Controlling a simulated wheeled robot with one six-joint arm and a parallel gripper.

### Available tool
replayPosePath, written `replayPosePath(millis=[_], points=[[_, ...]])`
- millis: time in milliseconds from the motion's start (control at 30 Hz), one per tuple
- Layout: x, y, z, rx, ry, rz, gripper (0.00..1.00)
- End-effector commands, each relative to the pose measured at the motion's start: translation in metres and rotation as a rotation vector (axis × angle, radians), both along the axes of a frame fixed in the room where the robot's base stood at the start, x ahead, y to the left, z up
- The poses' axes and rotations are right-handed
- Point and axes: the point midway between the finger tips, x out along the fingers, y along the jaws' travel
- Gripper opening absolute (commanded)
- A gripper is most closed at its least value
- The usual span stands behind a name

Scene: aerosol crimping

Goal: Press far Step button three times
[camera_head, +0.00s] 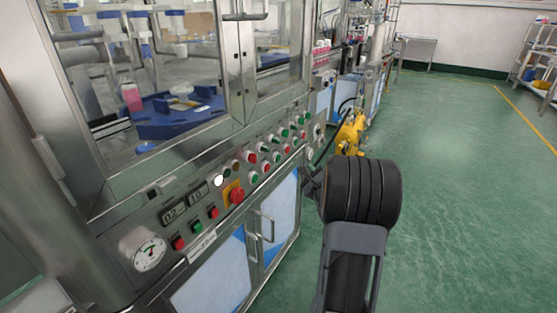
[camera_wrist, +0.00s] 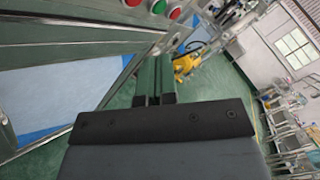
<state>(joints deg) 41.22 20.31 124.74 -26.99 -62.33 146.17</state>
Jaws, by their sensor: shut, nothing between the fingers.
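The control panel (camera_head: 190,200) on the steel machine carries rows of green, red and white buttons. Its far end has green buttons (camera_head: 302,134) and red buttons (camera_head: 287,149). The labels are too small to read, so I cannot tell which is the far Step button. In the head view my dark wrist is right of the panel's far end and hides most of the gripper.
Cabinet doors with metal handles (camera_head: 268,228) lie below the panel. Glass doors with a steel frame (camera_head: 238,75) stand above it. A yellow machine (camera_head: 349,133) stands on the floor beyond my arm. Green floor (camera_head: 455,150) is open to the right.

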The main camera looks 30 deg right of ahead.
Motion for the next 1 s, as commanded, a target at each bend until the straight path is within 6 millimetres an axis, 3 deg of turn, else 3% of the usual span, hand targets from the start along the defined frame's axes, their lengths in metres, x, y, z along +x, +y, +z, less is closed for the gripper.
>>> replayPosePath(millis=[600, 1000], points=[[0.06, 0.032, -0.001, -0.001, 0.0, 0.001, 0.0], [0.075, 0.04, -0.001, 0.0, 0.001, 0.0, 0.0]])
